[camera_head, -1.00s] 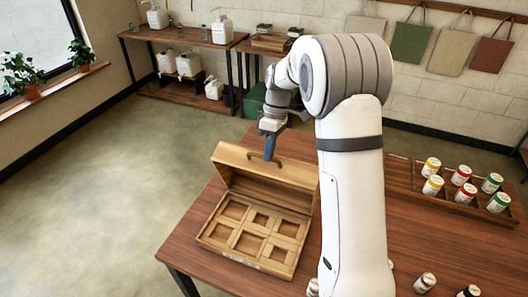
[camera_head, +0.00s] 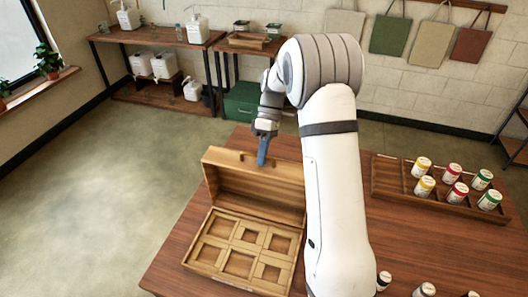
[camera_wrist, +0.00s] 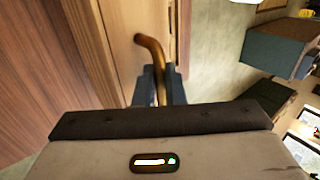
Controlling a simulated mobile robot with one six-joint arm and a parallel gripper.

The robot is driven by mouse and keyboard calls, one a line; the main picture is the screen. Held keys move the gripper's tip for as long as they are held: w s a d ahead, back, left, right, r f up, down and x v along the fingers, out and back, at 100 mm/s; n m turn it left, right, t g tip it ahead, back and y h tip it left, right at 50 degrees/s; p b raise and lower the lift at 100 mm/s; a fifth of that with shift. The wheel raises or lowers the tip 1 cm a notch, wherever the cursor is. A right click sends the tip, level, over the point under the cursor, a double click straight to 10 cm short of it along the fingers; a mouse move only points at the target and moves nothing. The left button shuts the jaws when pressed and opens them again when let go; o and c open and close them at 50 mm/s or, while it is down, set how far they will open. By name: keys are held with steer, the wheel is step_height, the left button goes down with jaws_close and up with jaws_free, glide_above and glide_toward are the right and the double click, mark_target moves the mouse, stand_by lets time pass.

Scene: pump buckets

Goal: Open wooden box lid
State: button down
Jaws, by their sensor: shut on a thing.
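The wooden box (camera_head: 230,281) sits on the table with several square compartments, which look empty. Its lid (camera_head: 250,188) is open and stands up at the back edge, its inner face showing. My gripper (camera_head: 263,158) is at the top edge of the lid. In the wrist view, the curved brown handle (camera_wrist: 151,45) runs down between the two dark blue fingers of my gripper (camera_wrist: 159,88), which are shut on it. In the head view the handle is mostly hidden behind the fingers and lid edge.
A wooden tray (camera_head: 388,182) with several jars stands on the table (camera_head: 370,245) to the right. More small jars (camera_head: 424,290) stand at the front. Shelves with white jugs (camera_head: 196,30) and a green bin (camera_head: 243,103) are behind. Floor left of the table is clear.

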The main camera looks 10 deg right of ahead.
steer(key=shift+f, duration=0.45)
steer(key=c, duration=1.8)
jaws_free()
steer(key=shift+w, duration=0.1)
steer(key=o, duration=0.3)
steer(key=shift+d, duration=0.1)
steer(key=b+v, duration=0.1)
steer(key=v, duration=0.7)
steer(key=shift+r, duration=0.25)
